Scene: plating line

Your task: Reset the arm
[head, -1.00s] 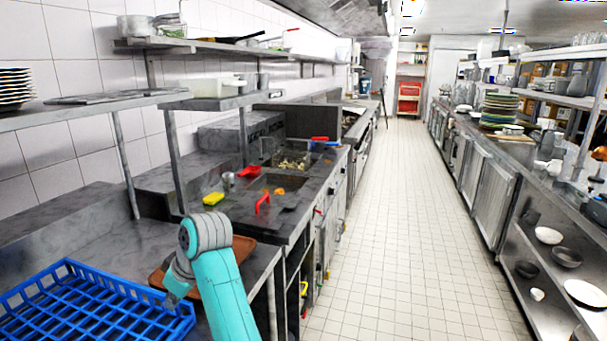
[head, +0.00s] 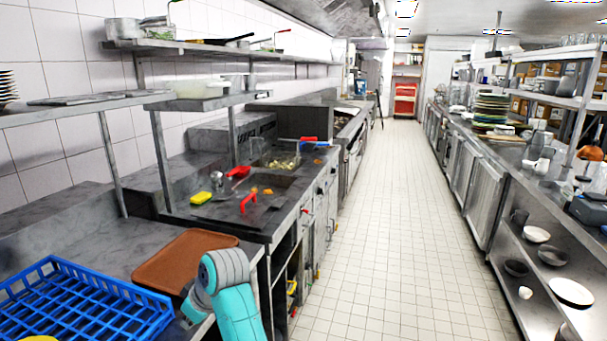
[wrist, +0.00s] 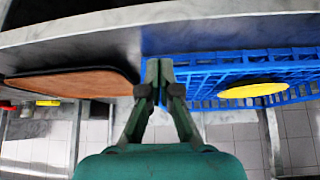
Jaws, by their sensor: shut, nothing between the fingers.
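My gripper (wrist: 159,82) is in the wrist view, its two green fingers together and nothing between them. It points toward the counter, between the brown tray (wrist: 75,83) on the left and the blue rack (wrist: 215,65) on the right. In the head view, my teal arm (head: 236,300) is at the bottom, in front of the brown tray (head: 185,258); my gripper is not visible there. The blue rack (head: 85,300) is at the lower left. A yellow round thing (wrist: 253,90) lies on the rack in the wrist view.
Shelves (head: 200,100) overhang the counter on the left. The tiled aisle (head: 400,220) is clear. A counter with dishes (head: 535,234) runs along the right.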

